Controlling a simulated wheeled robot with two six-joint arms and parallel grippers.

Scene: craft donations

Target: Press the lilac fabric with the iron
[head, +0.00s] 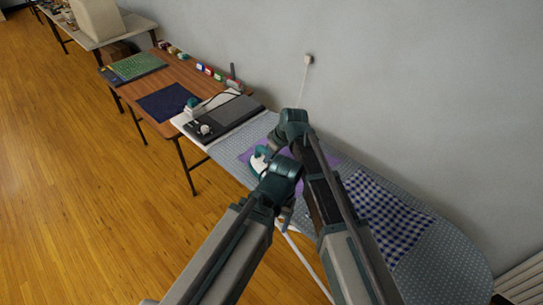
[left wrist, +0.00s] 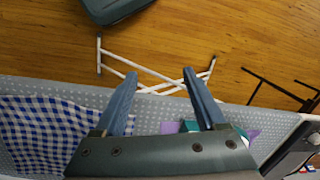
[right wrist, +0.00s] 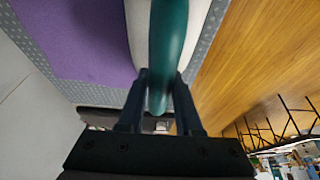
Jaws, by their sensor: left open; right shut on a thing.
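The lilac fabric (head: 251,154) lies on the ironing board (head: 228,152), partly hidden by my arms. In the right wrist view the fabric (right wrist: 90,45) is a flat purple sheet beside the iron. The iron (head: 258,162) is white and teal. My right gripper (right wrist: 158,88) is shut on its teal handle (right wrist: 168,40). The iron is at the fabric's near edge in the head view; I cannot tell whether its sole touches. My left gripper (left wrist: 158,82) is open and empty by the board's floor-side edge; the fabric (left wrist: 252,134) shows partly behind it.
A blue-and-white checked cloth (head: 380,213) lies on the board's right part. A white-topped stand with a dark grey pad (head: 225,117) adjoins the board's far end. Beyond is a wooden table (head: 187,72) with navy cloth (head: 168,102). The wall outlet (head: 308,59) holds a cord. Open floor lies left.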

